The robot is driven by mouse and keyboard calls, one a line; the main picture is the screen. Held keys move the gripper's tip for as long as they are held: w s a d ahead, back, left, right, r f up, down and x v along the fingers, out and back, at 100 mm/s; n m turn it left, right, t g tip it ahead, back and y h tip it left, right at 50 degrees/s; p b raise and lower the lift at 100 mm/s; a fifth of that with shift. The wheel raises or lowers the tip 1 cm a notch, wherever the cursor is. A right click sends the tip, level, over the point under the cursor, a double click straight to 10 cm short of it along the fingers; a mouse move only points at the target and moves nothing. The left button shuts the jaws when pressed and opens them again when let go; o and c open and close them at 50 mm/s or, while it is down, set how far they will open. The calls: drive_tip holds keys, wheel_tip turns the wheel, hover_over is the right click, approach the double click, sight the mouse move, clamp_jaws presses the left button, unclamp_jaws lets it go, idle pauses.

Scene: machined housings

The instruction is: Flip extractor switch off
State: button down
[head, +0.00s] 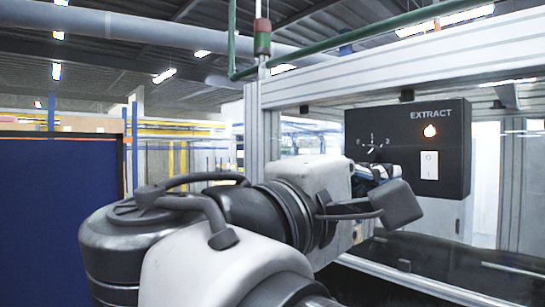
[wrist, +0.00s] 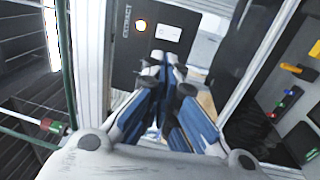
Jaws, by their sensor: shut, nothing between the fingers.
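The black extractor box (head: 395,125), labelled EXTRACT, hangs on the frame at right in the head view. Its white rocker switch (head: 429,165) sits below a glowing orange lamp (head: 430,131). A dial marked 0, 1, 2 (head: 374,150) is at its left. In the wrist view the switch (wrist: 168,32) and lit lamp (wrist: 141,25) show just beyond the fingertips. My gripper (wrist: 171,60) is shut and empty, with blue-sided fingers pointing toward the box near the switch. No contact with the switch is visible. In the head view my arm hides part of the gripper.
Aluminium frame beams (head: 380,73) run above the box and down its left side. A dark surface (head: 440,260) lies below at right. A dark blue panel (head: 58,215) stands at left. Coloured items (wrist: 290,92) sit on dark equipment at right in the wrist view.

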sight(422, 156)
drive_tip(key=shift+d, duration=0.1)
drive_tip(key=p+x, duration=0.3)
drive_tip(key=x, duration=1.1)
drive_tip(key=shift+p, duration=0.3)
drive_tip(key=shift+w+d+b, duration=0.2)
drive_tip(key=shift+d+b, duration=0.1)
drive_tip(key=shift+b, duration=0.35)
drive_tip(key=shift+a+r, duration=0.1)
drive_tip(key=shift+r, duration=0.05)
